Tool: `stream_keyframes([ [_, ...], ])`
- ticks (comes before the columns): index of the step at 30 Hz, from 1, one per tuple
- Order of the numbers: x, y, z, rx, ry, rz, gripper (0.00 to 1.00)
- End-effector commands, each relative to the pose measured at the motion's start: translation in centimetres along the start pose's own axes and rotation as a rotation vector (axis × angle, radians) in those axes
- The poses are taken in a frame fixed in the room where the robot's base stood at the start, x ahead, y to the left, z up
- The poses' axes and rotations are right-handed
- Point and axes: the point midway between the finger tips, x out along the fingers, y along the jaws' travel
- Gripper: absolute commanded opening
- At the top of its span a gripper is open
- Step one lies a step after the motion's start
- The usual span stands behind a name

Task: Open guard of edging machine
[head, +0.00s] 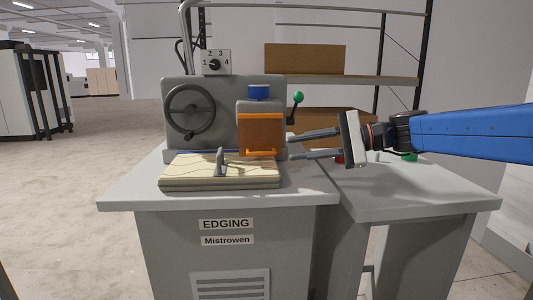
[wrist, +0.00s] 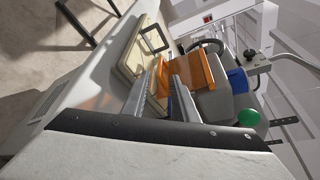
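The edging machine (head: 222,97) is a grey housing on a grey bench. Its guard (head: 261,132) is an orange-brown panel hanging down over the front of the head, with a bright orange bar (head: 262,153) along its lower edge. The guard also shows in the wrist view (wrist: 201,73). My gripper (head: 290,147) comes in from the right, its two fingers apart, with tips near the right side of the guard. In the wrist view the fingers (wrist: 163,77) point toward the guard and bar with a gap between them. Contact cannot be told.
A wooden board with a grey handle (head: 220,163) lies in front, below the guard. A handwheel (head: 192,112), a dial box (head: 216,62), a blue knob (head: 259,92) and a green-ball lever (head: 298,98) surround the head. Red and green buttons sit on the right bench (head: 400,195).

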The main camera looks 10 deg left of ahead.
Motion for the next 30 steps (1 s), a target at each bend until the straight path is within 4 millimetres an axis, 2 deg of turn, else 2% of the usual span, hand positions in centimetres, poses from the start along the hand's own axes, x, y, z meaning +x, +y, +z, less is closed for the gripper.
stream_keyframes([
  [9,5.1,0.1,0.1,0.0,-0.002,0.002,0.26],
  [15,7.7,0.1,0.0,0.0,-0.002,0.003,0.26],
  [21,9.0,0.1,0.1,-0.001,-0.001,0.001,0.26],
  [30,9.2,0.0,0.0,-0.001,0.0,0.001,0.26],
])
